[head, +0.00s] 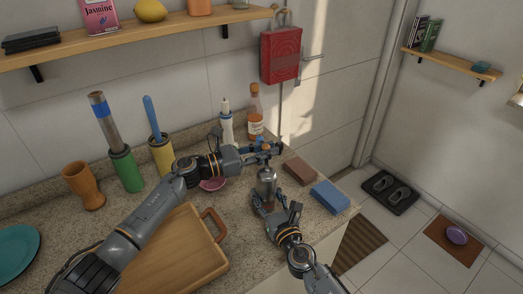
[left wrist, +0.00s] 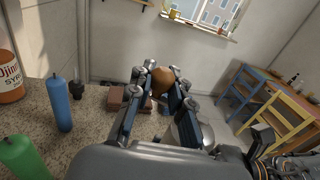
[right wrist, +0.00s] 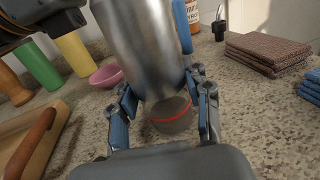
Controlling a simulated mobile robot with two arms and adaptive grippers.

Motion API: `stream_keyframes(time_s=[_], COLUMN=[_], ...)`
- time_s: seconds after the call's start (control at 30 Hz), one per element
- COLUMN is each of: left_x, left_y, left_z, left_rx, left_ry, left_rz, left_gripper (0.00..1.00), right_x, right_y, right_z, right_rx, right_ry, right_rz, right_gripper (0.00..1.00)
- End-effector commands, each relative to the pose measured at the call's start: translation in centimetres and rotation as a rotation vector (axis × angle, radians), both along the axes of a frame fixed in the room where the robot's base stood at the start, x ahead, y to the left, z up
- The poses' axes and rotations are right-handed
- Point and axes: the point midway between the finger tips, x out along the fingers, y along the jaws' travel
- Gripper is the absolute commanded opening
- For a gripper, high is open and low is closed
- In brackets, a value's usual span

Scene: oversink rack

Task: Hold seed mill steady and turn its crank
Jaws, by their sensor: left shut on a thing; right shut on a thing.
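The seed mill (head: 266,182) stands upright on the granite counter, with a metal body. In the right wrist view, its metal body (right wrist: 140,45) rises above a clear lower part with a red ring (right wrist: 172,116). My right gripper (head: 270,208) is shut around the mill's lower part, one finger on each side. My left gripper (head: 270,148) is above the mill, shut on the crank's brown knob (left wrist: 162,78). The left wrist view also shows a rounded metal part of the mill (left wrist: 190,130) beside the fingers. The crank arm is mostly hidden.
Brown folded cloths (head: 298,170) and a blue cloth stack (head: 330,196) lie right of the mill. A pink bowl (head: 212,184), syrup bottle (head: 256,112) and white bottle (head: 226,122) stand nearby. A wooden cutting board (head: 170,255) lies at the front left.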

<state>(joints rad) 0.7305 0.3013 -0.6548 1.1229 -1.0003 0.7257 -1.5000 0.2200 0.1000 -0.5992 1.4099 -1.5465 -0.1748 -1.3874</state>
Motion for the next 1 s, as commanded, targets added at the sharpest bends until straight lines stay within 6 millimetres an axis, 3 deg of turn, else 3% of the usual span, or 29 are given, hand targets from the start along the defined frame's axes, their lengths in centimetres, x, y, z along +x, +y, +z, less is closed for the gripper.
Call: stream_keyframes(time_s=[0.4,1.0], left_x=[0.1,-0.3], left_y=[-1.3,-1.7], left_z=[0.0,0.1], left_rx=[0.000,-0.004], left_ry=[-0.002,-0.002], left_rz=[-0.238,-0.307], left_gripper=[0.00,0.00], right_x=[-0.1,-0.1], right_y=[0.1,0.1], right_z=[-0.1,-0.1], right_rx=[-0.002,-0.001], right_ry=[0.000,0.002], right_rz=[0.002,0.002], right_gripper=[0.02,0.02])
